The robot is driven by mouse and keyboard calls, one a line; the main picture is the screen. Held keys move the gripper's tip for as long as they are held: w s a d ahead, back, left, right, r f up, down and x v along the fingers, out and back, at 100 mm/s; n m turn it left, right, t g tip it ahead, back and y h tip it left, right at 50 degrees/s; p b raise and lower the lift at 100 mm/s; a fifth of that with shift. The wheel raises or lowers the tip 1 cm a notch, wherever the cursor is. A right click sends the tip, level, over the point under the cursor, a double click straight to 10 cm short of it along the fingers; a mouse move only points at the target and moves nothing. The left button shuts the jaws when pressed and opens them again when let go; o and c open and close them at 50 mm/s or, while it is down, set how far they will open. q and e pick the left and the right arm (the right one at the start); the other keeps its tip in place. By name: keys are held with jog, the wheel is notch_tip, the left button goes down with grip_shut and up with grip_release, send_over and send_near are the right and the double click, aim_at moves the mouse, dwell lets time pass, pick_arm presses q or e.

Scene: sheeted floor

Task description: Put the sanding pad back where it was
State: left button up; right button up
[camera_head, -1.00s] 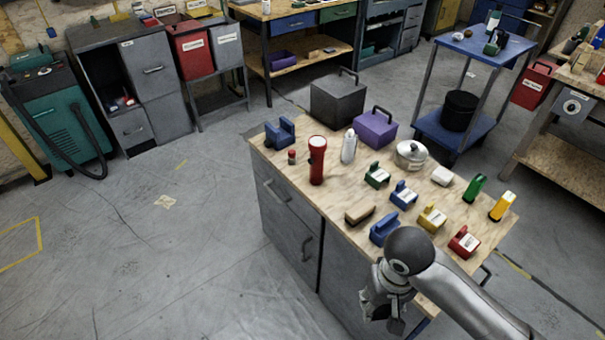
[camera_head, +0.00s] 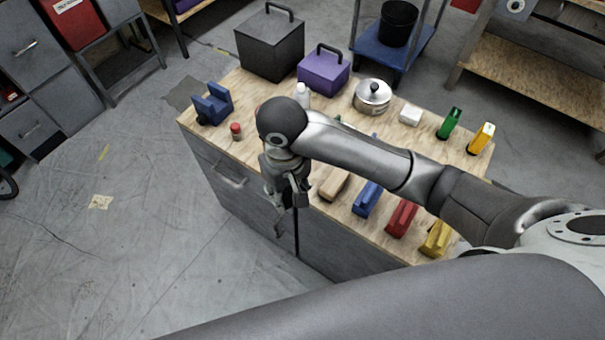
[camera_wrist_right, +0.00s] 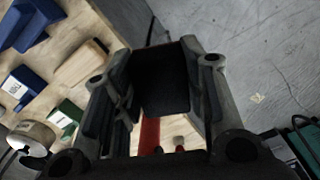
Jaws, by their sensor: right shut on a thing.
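My right gripper (camera_head: 287,205) hangs beside the front left part of the wooden-topped bench (camera_head: 190,122), over its near edge. In the right wrist view the gripper (camera_wrist_right: 165,85) is shut on a dark, flat-faced block (camera_wrist_right: 165,78), which I take to be the sanding pad. In the head view the pad is too small and dark to make out against the fingers. I cannot tell from these frames which spot on the bench it came from. My left gripper is not in view.
A tan block (camera_head: 334,184) and blue (camera_head: 367,198), red (camera_head: 402,218) and yellow (camera_head: 436,240) blocks line the near edge. My arm hides the bench middle.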

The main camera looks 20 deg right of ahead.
jog(key=w+d+f, duration=0.2)
jog(key=w+f, duration=0.1)
jog(key=w+d+f, duration=0.2)
jog(key=w+f, duration=0.1)
jog(key=w, duration=0.1)
jog(key=w+d+f, duration=0.2)
jog(key=w+f, duration=0.1)
jog(key=w, duration=0.1)
jog(key=shift+d, duration=0.35)
jog(key=shift+w+d+f, duration=0.15)
jog(key=shift+w+f, duration=0.15)
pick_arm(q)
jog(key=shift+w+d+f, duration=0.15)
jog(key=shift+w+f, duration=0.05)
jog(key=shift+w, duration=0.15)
pick_arm(e)
jog(key=shift+w+f, duration=0.1)
jog(key=shift+f, duration=1.55)
jog(key=shift+f, duration=0.15)
jog(key=o, duration=1)
jog(key=shift+d, duration=0.1)
